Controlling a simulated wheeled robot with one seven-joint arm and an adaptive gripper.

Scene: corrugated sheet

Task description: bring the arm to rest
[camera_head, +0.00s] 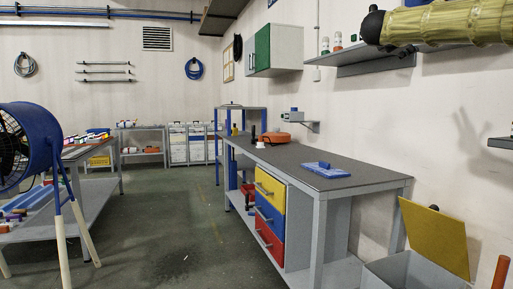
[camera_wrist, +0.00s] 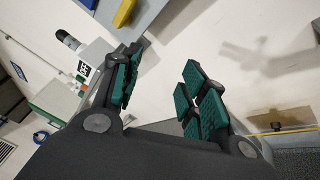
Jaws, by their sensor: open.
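My gripper (camera_wrist: 163,62) shows in the wrist view with its green-padded fingers spread apart. It is open, and nothing is between the fingers. Pale wall lies behind them, with a shadow on the wall to their right. A shadow shaped like a gripper also falls on the right wall in the head view, where the gripper itself is not clearly seen.
A grey workbench (camera_head: 378,181) with coloured drawers stands along the right wall. A wall shelf (camera_head: 375,57) and a green-doored cabinet (camera_head: 263,48) hang above it. A grey bin with a raised yellow lid (camera_head: 434,236) is lower right. A blue fan (camera_head: 38,140) stands left. The middle floor is clear.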

